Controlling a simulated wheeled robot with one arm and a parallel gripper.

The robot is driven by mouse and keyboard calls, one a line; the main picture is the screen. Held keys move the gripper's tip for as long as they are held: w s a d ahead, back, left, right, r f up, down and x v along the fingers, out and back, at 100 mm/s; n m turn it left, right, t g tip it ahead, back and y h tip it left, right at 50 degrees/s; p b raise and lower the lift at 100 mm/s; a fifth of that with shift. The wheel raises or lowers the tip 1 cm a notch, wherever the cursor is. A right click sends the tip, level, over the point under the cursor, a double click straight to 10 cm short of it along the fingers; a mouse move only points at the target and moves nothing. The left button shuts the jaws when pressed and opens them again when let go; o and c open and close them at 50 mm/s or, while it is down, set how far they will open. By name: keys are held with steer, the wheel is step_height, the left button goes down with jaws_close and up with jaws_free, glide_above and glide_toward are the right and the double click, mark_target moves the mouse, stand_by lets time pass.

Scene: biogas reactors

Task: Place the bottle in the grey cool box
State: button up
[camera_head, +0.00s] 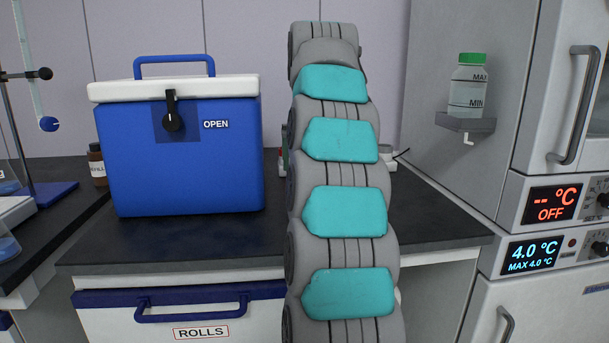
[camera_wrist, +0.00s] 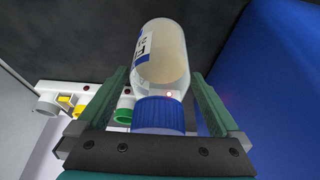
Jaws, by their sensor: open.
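A clear bottle (camera_wrist: 162,55) with a blue screw cap (camera_wrist: 158,115), pale contents and a printed label shows in the wrist view. My gripper (camera_wrist: 158,76) is open, with its two green fingers on either side of the bottle and a visible gap at each side. The bottle is hidden behind my arm in the head view, as is my gripper. The cool box (camera_head: 185,150) is blue rather than grey, with a white lid (camera_head: 175,88) that sits shut and a black latch beside the word OPEN. Its blue side (camera_wrist: 255,70) fills the right of the wrist view.
A white rack (camera_wrist: 75,92) with a green-capped item lies left of the bottle in the wrist view. A green-capped bottle (camera_head: 468,85) stands on a wall bracket. A small brown bottle (camera_head: 97,165) is left of the box. Dark bench top (camera_head: 430,215) is clear right of my arm.

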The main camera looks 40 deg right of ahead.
steer(key=shift+w+f, duration=0.1)
steer(key=shift+f, duration=0.1)
jaws_close()
stand_by(0.7)
